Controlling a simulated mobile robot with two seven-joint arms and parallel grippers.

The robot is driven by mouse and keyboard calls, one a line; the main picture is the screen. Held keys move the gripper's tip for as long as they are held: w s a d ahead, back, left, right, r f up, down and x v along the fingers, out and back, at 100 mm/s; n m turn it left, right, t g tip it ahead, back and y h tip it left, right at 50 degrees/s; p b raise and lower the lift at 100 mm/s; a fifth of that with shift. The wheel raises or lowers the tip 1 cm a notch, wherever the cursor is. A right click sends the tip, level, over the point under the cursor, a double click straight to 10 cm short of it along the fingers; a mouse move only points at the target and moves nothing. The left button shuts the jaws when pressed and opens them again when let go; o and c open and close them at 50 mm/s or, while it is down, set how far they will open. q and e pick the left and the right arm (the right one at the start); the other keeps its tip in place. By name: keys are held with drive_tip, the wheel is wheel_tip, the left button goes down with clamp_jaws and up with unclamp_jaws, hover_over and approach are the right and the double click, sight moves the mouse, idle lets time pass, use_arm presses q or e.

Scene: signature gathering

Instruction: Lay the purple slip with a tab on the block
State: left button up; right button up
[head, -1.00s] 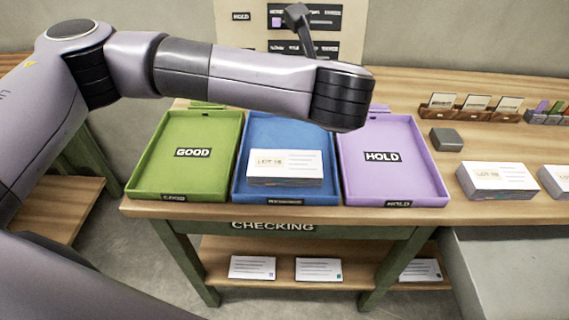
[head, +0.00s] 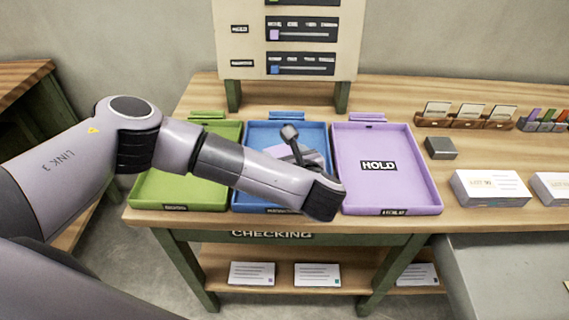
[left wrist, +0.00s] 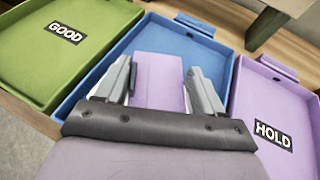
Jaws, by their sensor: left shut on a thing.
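The purple slip (left wrist: 158,80) is between the two fingers of my left gripper (left wrist: 161,88) in the left wrist view. The gripper is shut on it, above the blue tray (left wrist: 177,45). In the head view my left forearm crosses the blue tray (head: 262,132), and a purple patch (head: 312,156), seemingly the slip, shows behind it. The block that showed in this tray earlier is now hidden by the arm and slip. I cannot tell whether the slip touches the block. Its tab is not clear. My right gripper is not in view.
The green GOOD tray (head: 140,190) is left of the blue tray, and the purple HOLD tray (head: 410,180) is right. A board (head: 345,50) stands behind. A grey box (head: 440,148), card holders (head: 465,123) and paper stacks (head: 490,188) sit farther right.

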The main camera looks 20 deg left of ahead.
use_arm(q)
wheel_tip(320, 180, down, 3)
drive_tip(key=shift+f, duration=0.15)
drive_tip(key=shift+f, duration=0.15)
drive_tip(key=o, duration=1)
